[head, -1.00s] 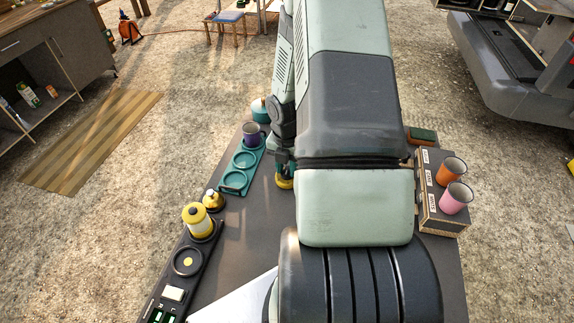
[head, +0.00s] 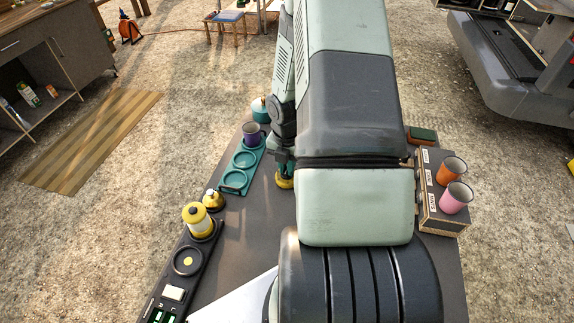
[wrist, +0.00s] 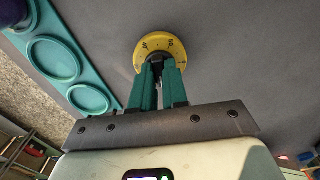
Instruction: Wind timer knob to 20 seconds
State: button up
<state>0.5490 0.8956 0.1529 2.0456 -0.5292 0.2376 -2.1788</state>
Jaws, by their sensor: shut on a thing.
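The timer is a round yellow dial with dark marks, and it shows in the wrist view (wrist: 160,45) at the upper middle. In the head view only part of the timer (head: 284,181) shows beside my arm. My gripper (wrist: 158,64) has its teal fingers shut on the dark knob (wrist: 157,57) at the dial's centre. The fingers hide much of the knob and the lower part of the dial. The marks are too small to read, so I cannot tell the setting.
A teal tray (head: 239,180) with round recesses lies left of the timer and holds a purple mug (head: 252,134). A yellow canister (head: 197,217) stands at the front left. Orange (head: 451,171) and pink (head: 456,198) cups stand on a box at the right.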

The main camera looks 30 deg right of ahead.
jog(key=shift+m, duration=1.2)
jog(key=shift+m, duration=1.2)
jog(key=shift+m, duration=1.2)
jog(key=o, duration=0.4)
jog(key=shift+o, duration=0.2)
jog(key=shift+r, duration=0.15)
